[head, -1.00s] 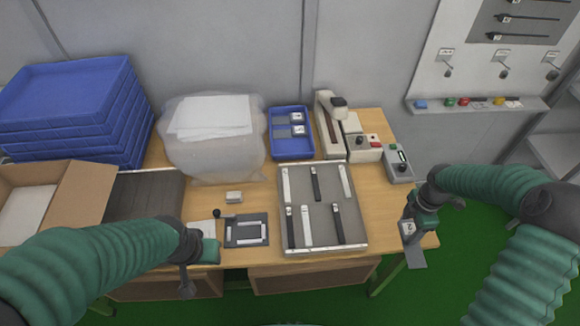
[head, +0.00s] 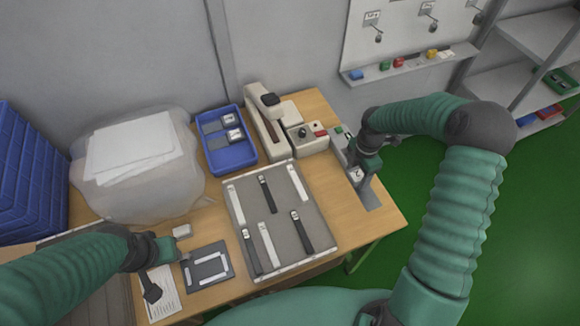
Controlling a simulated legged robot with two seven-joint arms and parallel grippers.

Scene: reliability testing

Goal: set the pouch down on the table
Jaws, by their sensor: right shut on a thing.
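The pouch (head: 370,196) is a flat grey packet with a white label, hanging from my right gripper (head: 362,167). The gripper is shut on its upper part. The pouch is over the bare right part of the wooden table (head: 345,226), right of the grey strap tray; I cannot tell whether its lower edge touches the wood. My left gripper (head: 158,268) is over the table's front left, by a small dark plate and a paper sheet; its fingers do not show clearly.
A tray of black and white straps (head: 283,222) lies mid-table. Behind it are a blue bin (head: 229,164) with similar pouches, a press-like device (head: 266,118) and a control box (head: 305,136). A grey box stands close behind my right gripper. Bare wood lies right of the strap tray.

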